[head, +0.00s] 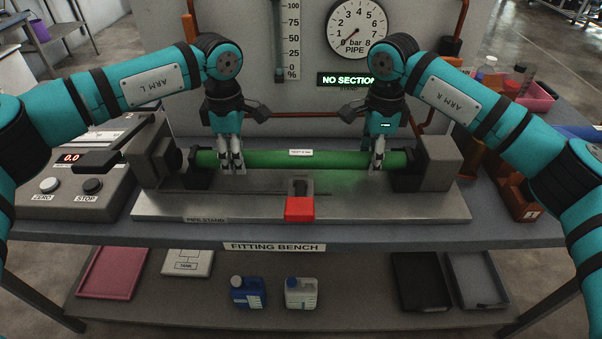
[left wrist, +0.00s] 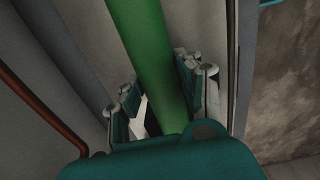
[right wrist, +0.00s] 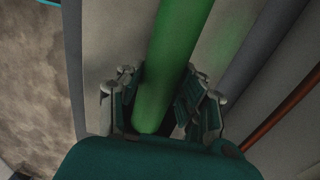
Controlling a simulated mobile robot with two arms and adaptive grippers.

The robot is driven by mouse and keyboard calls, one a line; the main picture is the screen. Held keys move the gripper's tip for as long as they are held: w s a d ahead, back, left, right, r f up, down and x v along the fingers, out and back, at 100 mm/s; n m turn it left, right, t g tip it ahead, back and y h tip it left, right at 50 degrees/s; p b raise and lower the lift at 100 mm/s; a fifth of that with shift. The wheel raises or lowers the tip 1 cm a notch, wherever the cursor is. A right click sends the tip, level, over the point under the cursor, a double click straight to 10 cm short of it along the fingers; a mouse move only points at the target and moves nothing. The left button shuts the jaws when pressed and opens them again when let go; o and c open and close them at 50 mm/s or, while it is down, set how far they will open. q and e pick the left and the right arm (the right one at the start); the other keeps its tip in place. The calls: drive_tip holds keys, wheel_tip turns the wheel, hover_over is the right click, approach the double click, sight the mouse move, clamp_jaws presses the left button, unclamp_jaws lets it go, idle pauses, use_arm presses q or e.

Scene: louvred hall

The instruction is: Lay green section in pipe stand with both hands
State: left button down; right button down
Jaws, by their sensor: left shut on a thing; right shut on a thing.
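The green section (head: 265,159) lies level between the two end blocks of the pipe stand (head: 330,206), with a small white label near its middle. My left gripper (head: 231,163) is shut on its left part, and my right gripper (head: 377,161) is shut on its right part. In the left wrist view the green section (left wrist: 145,50) passes between the fingers. In the right wrist view the green section (right wrist: 172,60) also passes between the fingers. I cannot tell whether it rests fully on the stand's supports. A red clamp piece (head: 299,208) sits at the stand's front middle.
A lit sign (head: 346,80) behind reads NO SECTION. A dial gauge (head: 357,28) is on the back panel. A control box (head: 75,180) stands left of the stand. Bottles and trays lie on the lower shelf (head: 200,305).

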use_arm(q)
drive_tip(key=c, duration=1.3)
unclamp_jaws()
drive_tip(key=shift+f, duration=0.35)
drive_tip(key=shift+c, duration=0.2)
use_arm(e)
drive_tip(key=c, duration=1.3)
unclamp_jaws()
drive_tip(key=shift+f, duration=0.35)
use_arm(q)
drive_tip(key=o, duration=0.5)
drive_tip(key=shift+r, duration=0.15)
drive_tip(key=shift+c, duration=0.2)
use_arm(e)
drive_tip(key=o, duration=0.4)
drive_tip(key=shift+r, duration=0.15)
drive_tip(key=shift+o, duration=0.2)
use_arm(q)
wheel_tip(320, 180, up, 12)
use_arm(e)
wheel_tip(320, 180, up, 12)
